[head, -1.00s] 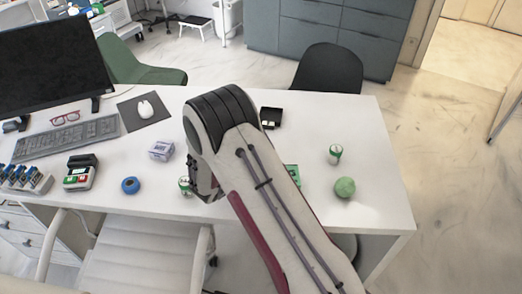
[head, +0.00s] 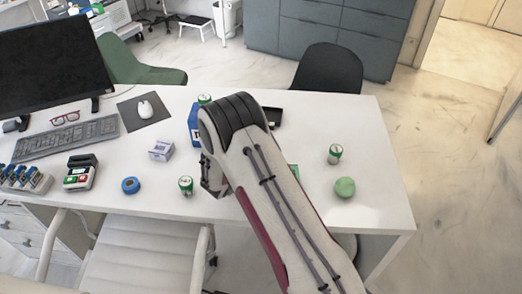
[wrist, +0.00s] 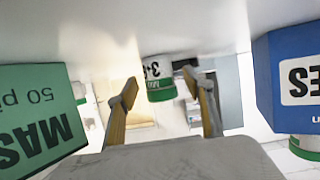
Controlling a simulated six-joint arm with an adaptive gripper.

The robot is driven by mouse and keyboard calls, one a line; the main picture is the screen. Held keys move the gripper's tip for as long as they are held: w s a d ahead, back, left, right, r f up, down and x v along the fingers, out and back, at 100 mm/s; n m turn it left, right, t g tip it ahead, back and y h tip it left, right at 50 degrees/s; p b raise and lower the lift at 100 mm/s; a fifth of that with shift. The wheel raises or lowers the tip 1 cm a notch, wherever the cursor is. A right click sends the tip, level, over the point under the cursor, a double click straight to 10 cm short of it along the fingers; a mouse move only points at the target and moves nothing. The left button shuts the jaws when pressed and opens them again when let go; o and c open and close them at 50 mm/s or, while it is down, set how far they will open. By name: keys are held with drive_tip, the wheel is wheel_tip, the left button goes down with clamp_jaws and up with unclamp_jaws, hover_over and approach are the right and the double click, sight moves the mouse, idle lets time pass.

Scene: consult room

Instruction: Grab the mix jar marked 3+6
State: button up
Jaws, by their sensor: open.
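The mix jar marked 3+6 (wrist: 160,72) shows in the wrist view, upside down, white with a green lid. It stands on the white desk, beyond and between my fingertips, and appears untouched. My gripper (wrist: 165,88) is open and empty, one finger on each side of the jar in the picture. In the head view my arm hides the fingertips, and I cannot make out this jar there.
A blue box (wrist: 283,80) and a green mask box (wrist: 38,115) flank the approach. Other green-lidded jars stand at the desk's front (head: 186,186), right (head: 335,154) and by the blue box (head: 204,99). A green ball (head: 345,187) lies right.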

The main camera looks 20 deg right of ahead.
drive_tip(key=shift+w+d+f, duration=0.25)
drive_tip(key=shift+w+d, duration=0.15)
drive_tip(key=c, duration=1.2)
